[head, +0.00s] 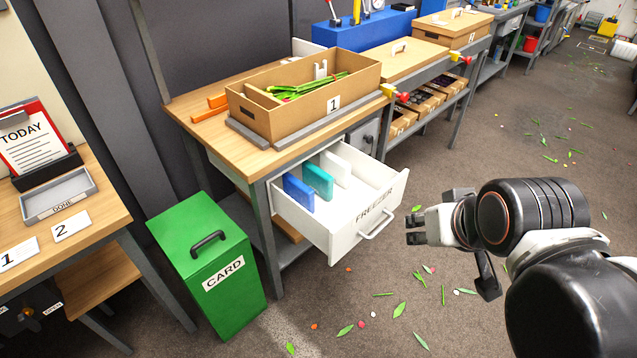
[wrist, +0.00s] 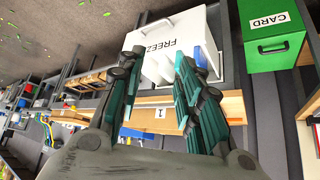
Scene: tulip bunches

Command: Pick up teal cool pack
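The teal cool pack (head: 317,181) stands upright in the open white freezer drawer (head: 333,238), between a blue cool pack (head: 298,193) on its left and white packs (head: 335,165) on its right. My gripper (head: 412,229) is to the right of the drawer in the head view, apart from the packs. In the wrist view my gripper (wrist: 160,72) has its two fingers spread with nothing held between them. The drawer front (wrist: 165,45) shows upside down there. The right finger covers much of the packs, so I cannot clearly make out the teal one.
A cardboard box 1 (head: 300,112) with green stems sits on the bench above the drawer. A green CARD bin (head: 208,265) stands left of the drawer. Leaves and petals lie scattered on the floor. The air above the drawer's front part is clear.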

